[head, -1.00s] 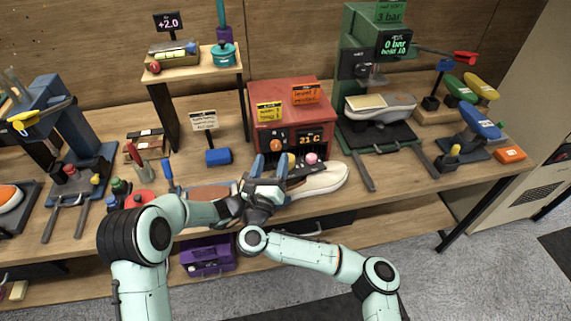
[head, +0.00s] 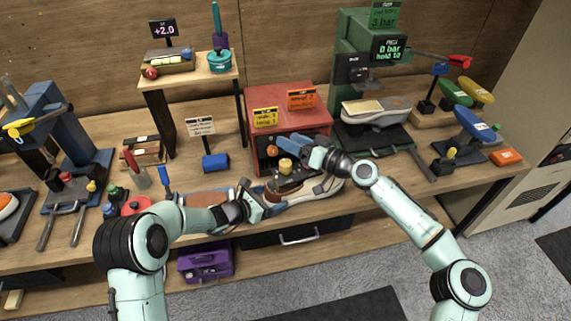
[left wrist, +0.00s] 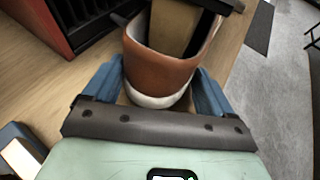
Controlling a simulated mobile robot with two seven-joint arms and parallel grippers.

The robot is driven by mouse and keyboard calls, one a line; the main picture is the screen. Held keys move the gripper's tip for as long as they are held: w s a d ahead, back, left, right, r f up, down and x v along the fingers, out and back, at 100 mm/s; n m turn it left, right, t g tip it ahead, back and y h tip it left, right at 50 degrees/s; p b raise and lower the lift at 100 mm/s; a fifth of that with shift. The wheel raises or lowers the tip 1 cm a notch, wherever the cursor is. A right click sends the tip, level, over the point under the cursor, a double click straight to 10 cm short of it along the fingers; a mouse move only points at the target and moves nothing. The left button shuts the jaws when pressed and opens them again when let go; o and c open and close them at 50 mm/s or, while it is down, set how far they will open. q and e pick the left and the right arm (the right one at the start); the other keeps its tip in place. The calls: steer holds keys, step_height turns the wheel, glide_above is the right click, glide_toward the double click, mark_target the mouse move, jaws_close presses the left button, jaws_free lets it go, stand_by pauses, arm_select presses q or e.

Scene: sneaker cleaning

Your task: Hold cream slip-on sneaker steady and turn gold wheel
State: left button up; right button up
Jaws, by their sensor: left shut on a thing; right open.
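The slip-on sneaker (head: 322,191) lies along the table's front edge before the red box, cream at the toe with a brown heel. In the left wrist view its brown heel and white sole (left wrist: 163,70) sit between my blue fingers. My left gripper (head: 263,203) is shut on this heel end. A gold, wheel-like round piece (head: 285,165) shows just above the sneaker, in front of the red box. My right gripper (head: 301,149) is open, above the sneaker and close to the gold piece. Its fingers partly hide that area, and I cannot tell whether they touch the piece.
The red box (head: 279,105) with yellow and orange labels stands right behind. A green press (head: 357,72) with another shoe (head: 376,113) is to its right. A blue block with a sign (head: 215,163) and a red round item (head: 136,205) are at left. A purple case (head: 206,261) sits below.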

mark_target(286, 163)
steer(key=s+d+f+n+g+h, duration=0.25)
steer(key=s+d+n+g, duration=0.2)
steer(key=d+n, duration=0.35)
steer(key=shift+g, duration=0.45)
steer(key=x, duration=1.2)
steer(key=shift+w+d+f, duration=0.25)
steer(key=shift+f, duration=0.05)
steer(key=c, duration=1)
